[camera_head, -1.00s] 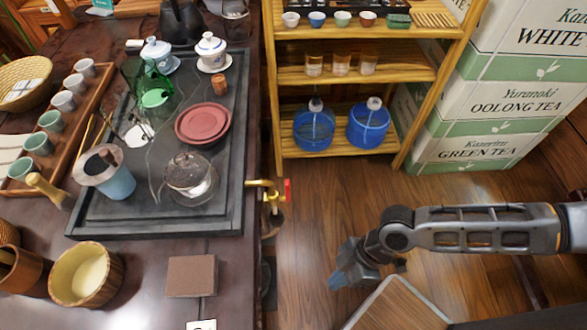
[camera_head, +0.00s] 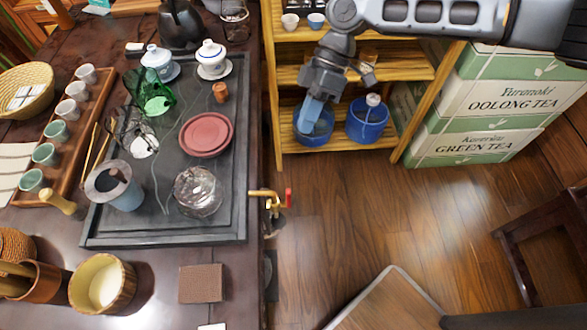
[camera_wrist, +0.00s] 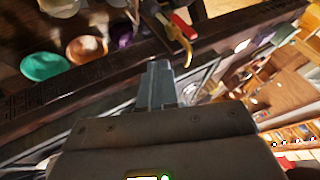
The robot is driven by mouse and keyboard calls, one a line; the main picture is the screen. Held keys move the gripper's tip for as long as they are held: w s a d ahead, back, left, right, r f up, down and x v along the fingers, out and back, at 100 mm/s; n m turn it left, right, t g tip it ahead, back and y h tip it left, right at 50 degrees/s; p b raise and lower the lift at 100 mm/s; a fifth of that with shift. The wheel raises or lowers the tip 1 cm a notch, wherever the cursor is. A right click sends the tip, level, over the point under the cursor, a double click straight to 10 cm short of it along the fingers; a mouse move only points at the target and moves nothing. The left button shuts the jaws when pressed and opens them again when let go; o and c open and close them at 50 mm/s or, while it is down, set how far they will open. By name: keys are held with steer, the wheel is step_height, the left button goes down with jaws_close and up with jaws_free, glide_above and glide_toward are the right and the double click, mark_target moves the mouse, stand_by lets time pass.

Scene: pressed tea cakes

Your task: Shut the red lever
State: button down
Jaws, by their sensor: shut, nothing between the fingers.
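The red lever (camera_head: 289,198) is a small upright red piece on the brass tap (camera_head: 266,196). The tap sticks out to the right past the edge of the dark tea table. In the wrist view, the red lever (camera_wrist: 181,23) and the yellow brass spout (camera_wrist: 185,50) are near the top, just beyond my fingers. My gripper (camera_head: 307,115) is shut and empty. In the head view it shows in front of the shelf, above and slightly right of the tap, apart from the lever. In the wrist view my gripper (camera_wrist: 160,66) points toward the table edge beside the tap.
A dark tea tray (camera_head: 235,165) with a glass pot (camera_head: 198,191) and red plates (camera_head: 207,134) is left of the tap. The wooden shelf (camera_head: 277,145) holds blue jugs (camera_head: 367,120). Wooden floor (camera_head: 370,215) right of the tap is open.

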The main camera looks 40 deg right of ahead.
mark_target(289, 199)
stand_by(0.3)
steer(key=s+a+f+p, duration=0.2)
steer(key=s+a+f, duration=0.2)
steer(key=a+f, duration=0.4)
steer(key=shift+s, duration=0.4)
steer(key=shift+a, duration=0.1)
stand_by(0.3)
